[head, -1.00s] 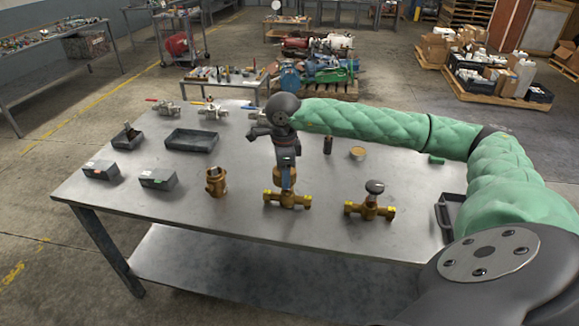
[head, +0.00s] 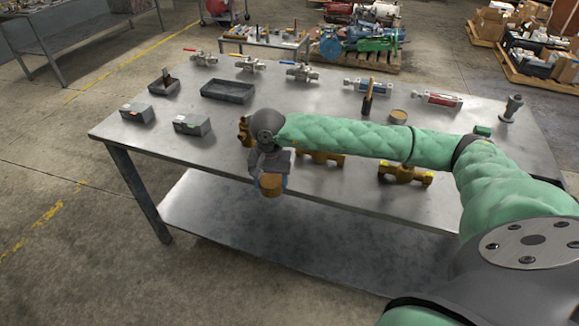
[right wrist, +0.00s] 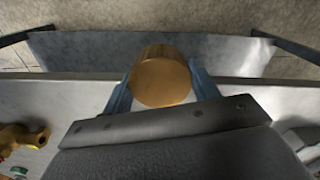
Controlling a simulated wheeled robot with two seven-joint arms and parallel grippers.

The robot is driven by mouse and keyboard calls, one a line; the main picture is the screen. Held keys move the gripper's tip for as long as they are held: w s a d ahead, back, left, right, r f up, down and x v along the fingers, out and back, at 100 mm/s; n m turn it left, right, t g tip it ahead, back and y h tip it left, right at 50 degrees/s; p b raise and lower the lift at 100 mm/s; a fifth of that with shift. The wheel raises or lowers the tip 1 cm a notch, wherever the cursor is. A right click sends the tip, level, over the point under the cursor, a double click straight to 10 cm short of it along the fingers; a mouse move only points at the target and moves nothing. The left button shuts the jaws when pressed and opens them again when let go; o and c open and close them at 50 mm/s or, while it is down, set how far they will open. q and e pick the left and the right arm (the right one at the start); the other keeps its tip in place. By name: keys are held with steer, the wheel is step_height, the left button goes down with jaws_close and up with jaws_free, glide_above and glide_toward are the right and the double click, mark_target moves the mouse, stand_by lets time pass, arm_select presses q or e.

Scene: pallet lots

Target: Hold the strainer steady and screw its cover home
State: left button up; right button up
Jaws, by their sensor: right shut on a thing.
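My right gripper (head: 272,180) is shut on a round brass cover (head: 271,187), held at the table's near edge. In the right wrist view the cover (right wrist: 160,78) sits between two blue fingers (right wrist: 158,88), its round face towards the camera. An upright brass body (head: 244,130) shows just left of my right wrist, partly hidden by it. A brass body (head: 325,159) lies partly behind my right forearm, and another (head: 405,174) lies to its right. I cannot tell for sure which body is the strainer. My left gripper is out of view.
Two grey boxes (head: 192,124) and a dark tray (head: 228,90) are on the left of the steel table (head: 340,195). Several lever valves (head: 250,64) line the back. A dark upright tool (head: 368,98) and a round tin (head: 397,117) stand behind my forearm.

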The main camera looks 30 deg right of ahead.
arm_select(q)
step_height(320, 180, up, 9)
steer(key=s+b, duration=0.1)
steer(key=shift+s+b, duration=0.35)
steer(key=shift+b, duration=0.05)
arm_select(e)
steer(key=a+f+n, duration=0.5)
steer(key=a+n, duration=0.1)
steer(key=n, duration=0.1)
steer(key=shift+s+a, duration=0.2)
